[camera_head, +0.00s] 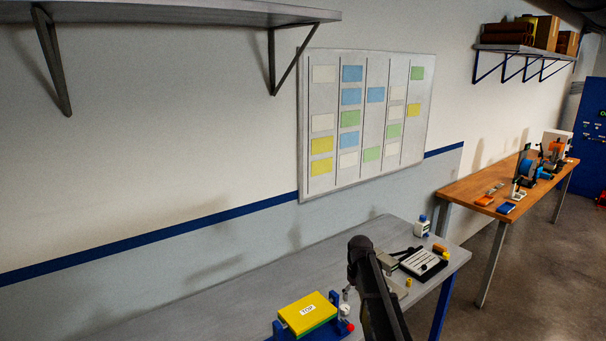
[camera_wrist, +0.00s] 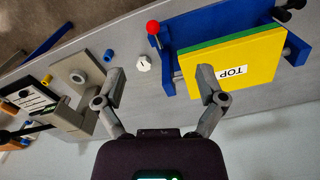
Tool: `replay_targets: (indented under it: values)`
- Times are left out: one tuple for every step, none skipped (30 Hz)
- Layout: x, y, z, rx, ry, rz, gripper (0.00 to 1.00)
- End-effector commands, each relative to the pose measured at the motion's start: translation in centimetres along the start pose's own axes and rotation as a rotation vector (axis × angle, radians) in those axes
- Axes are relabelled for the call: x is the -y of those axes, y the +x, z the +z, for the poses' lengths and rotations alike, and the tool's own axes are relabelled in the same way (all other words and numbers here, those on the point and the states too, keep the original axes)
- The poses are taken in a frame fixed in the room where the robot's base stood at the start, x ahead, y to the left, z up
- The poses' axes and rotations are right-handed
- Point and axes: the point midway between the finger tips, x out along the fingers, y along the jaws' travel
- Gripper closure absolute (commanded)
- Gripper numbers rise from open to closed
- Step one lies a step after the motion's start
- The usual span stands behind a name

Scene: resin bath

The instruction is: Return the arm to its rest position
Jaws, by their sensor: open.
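My gripper shows in the wrist view (camera_wrist: 160,85) with its two fingers spread apart and nothing between them. It is above the grey bench (camera_head: 205,305). In the head view my dark arm stands over the bench and hides the gripper. A yellow block marked TOP (camera_head: 308,313), with a green layer below, sits in a blue fixture (camera_head: 335,297) left of my arm. In the wrist view the yellow block (camera_wrist: 240,68) is at the right, and the right finger overlaps its edge in the picture. I cannot tell whether they touch.
A red-knobbed lever (camera_wrist: 153,27) and a white knob (camera_wrist: 142,64) are beside the fixture. A grey device with a round top (camera_wrist: 80,75) and a slotted tray (camera_head: 424,263) are on the bench. A bottle (camera_head: 422,226) stands behind. A shelf (camera_head: 180,12) overhangs at upper left.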

Motion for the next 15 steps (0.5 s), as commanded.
replay_targets:
  values:
    - [0.3,0.5,1.0,0.000,0.007,0.000,0.11]
    - [0.5,0.6,1.4,0.000,0.012,0.000,0.11]
    - [0.6,0.8,1.8,0.000,0.018,0.000,0.11]
    - [0.8,0.9,2.2,0.000,0.023,0.000,0.11]
    - [1.0,1.2,2.8,0.000,0.029,0.000,0.11]
    - [1.2,1.4,3.5,0.000,0.037,0.000,0.11]
    - [1.4,1.6,4.0,0.000,0.043,0.000,0.11]
    - [1.6,1.8,4.5,0.000,0.050,0.000,0.11]
    - [1.9,2.2,5.4,0.000,0.061,0.000,0.11]
    - [2.1,2.4,6.0,0.000,0.068,0.000,0.11]
    - [2.3,2.7,6.6,0.001,0.076,0.000,0.11]
    - [2.7,3.1,7.8,0.001,0.090,0.000,0.11]
    - [3.0,3.4,8.5,0.001,0.099,0.000,0.11]
    - [3.3,3.9,9.6,0.001,0.111,0.000,0.11]
    - [3.8,4.4,10.9,0.001,0.127,0.000,0.11]
